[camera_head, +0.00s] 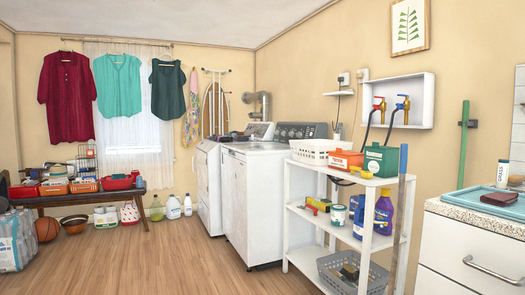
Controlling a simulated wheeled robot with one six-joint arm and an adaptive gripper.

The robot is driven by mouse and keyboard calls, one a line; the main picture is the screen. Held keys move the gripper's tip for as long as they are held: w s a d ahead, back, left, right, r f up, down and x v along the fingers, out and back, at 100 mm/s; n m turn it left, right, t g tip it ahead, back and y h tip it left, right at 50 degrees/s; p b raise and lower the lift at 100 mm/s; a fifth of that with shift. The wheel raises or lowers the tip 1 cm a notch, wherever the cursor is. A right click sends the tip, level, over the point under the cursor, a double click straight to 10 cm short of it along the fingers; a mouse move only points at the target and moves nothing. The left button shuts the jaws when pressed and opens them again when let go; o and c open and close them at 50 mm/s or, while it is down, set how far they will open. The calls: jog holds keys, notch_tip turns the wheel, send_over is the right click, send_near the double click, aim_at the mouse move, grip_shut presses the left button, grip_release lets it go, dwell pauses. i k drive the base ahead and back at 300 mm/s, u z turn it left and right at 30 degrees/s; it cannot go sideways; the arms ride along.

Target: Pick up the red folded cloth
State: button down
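A small, flat, dark red-brown item (500,198) lies on the light blue tray (478,205) on the counter at the right edge. It may be the red folded cloth, but it is too small to tell cloth from another material. A dark red garment (69,97) hangs unfolded on the far left wall. My gripper is not in view.
A white bottle (503,174) stands by the tray on the counter (450,210). A white shelf cart (297,210) with a basket, boxes and bottles stands left of it, before white machines (245,205). A cluttered bench (75,197) is far left. The middle floor is clear.

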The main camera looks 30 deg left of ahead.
aim_at(499, 199)
jog(key=u, duration=1.4)
jog(key=i, duration=2.3)
jog(key=z, duration=3.2)
